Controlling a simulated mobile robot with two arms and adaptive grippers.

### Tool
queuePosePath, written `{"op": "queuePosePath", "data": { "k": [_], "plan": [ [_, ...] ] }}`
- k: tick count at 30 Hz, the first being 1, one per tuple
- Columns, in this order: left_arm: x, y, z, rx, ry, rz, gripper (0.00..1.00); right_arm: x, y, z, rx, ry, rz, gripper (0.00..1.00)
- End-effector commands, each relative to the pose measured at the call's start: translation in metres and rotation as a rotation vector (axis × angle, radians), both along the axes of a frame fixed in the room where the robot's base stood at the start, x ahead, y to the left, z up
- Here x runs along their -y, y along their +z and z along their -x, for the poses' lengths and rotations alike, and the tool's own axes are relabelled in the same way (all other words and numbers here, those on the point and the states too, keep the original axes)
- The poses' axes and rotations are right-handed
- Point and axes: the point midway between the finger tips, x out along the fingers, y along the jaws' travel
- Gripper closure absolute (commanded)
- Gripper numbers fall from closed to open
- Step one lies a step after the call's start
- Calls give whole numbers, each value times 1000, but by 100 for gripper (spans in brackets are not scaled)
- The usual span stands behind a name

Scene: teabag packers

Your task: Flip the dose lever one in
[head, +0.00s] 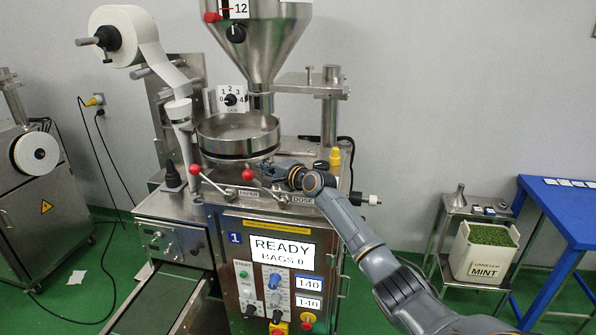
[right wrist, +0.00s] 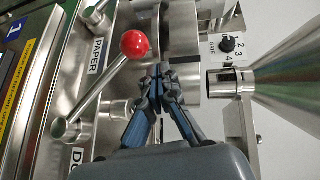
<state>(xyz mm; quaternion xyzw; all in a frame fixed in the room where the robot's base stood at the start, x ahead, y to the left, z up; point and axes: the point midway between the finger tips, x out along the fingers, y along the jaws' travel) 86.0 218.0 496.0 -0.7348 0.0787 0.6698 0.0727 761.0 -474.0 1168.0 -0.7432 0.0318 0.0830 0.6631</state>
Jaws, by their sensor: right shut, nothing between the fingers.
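The dose lever is a steel rod with a red ball knob (head: 248,174) on the front panel of machine 1, pivoting near the DOSE label (head: 303,200). Its rod leans left in the head view. In the right wrist view the red knob (right wrist: 134,44) stands just left of my fingertips. My right gripper (head: 268,171) is shut and empty, close beside the knob on its right; I cannot tell if they touch. In the right wrist view the closed fingers (right wrist: 158,76) point toward the steel bowl. My left gripper is not in view.
The paper lever (head: 195,169), also red-knobbed, is left of the dose lever. The round steel bowl (head: 238,137) and hopper (head: 258,40) stand just behind. The display (head: 281,252) reads READY, BAGS 0. A mint crate (head: 482,252) is at the right.

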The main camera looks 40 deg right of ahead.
Motion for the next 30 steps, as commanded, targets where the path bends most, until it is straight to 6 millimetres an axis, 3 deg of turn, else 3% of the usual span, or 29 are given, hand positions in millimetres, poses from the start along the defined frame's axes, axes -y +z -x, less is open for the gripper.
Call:
{"op": "queuePosePath", "data": {
  "k": [4,12,30],
  "plan": [
    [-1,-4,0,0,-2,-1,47,-6,-5,-7,2,1,-2,100],
    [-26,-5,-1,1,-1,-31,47,-11,-9,-13,1,0,0,100],
    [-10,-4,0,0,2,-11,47,-12,-8,-14,-2,2,-1,100]
  ]
}}
